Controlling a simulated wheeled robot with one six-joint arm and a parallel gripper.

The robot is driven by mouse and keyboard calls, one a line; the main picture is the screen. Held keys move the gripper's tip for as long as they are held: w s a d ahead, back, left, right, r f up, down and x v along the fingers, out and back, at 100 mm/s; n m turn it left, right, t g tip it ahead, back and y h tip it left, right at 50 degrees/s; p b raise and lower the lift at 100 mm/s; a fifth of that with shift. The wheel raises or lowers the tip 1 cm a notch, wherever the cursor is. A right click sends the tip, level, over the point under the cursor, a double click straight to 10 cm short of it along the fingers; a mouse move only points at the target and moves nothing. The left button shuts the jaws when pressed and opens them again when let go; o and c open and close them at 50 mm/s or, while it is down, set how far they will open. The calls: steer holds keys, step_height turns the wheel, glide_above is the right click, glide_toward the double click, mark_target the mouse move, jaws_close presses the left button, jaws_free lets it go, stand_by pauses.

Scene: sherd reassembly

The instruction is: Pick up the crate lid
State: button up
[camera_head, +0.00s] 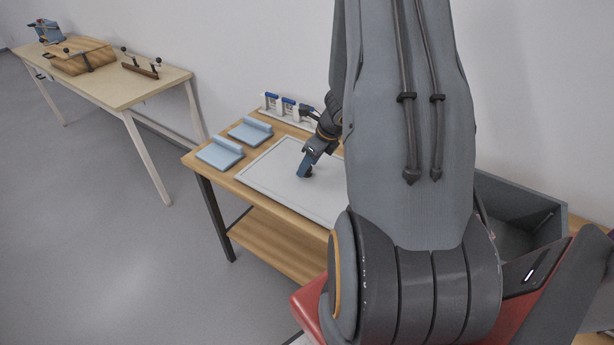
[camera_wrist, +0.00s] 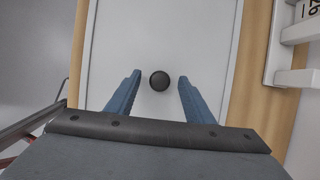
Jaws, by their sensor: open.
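The crate lid (camera_head: 262,177) is a flat light grey panel with a raised rim, lying on the wooden table. It also shows in the wrist view (camera_wrist: 205,45), with a round black knob (camera_wrist: 159,81) on it. My gripper (camera_head: 305,174) points down over the lid. In the wrist view its two blue fingers (camera_wrist: 159,78) are apart, with the knob appearing in the gap between their tips. I cannot tell whether the tips are level with the knob or above it. My arm hides the right part of the lid in the head view.
A dark grey open crate (camera_head: 520,205) stands to the right, partly behind my arm. Two light blue pieces (camera_head: 220,152) lie left of the lid. A white rack with blue-topped items (camera_head: 288,106) stands at the back edge. Another table (camera_head: 128,88) is at far left.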

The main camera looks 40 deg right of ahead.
jaws_close()
steer(key=shift+r, duration=0.1)
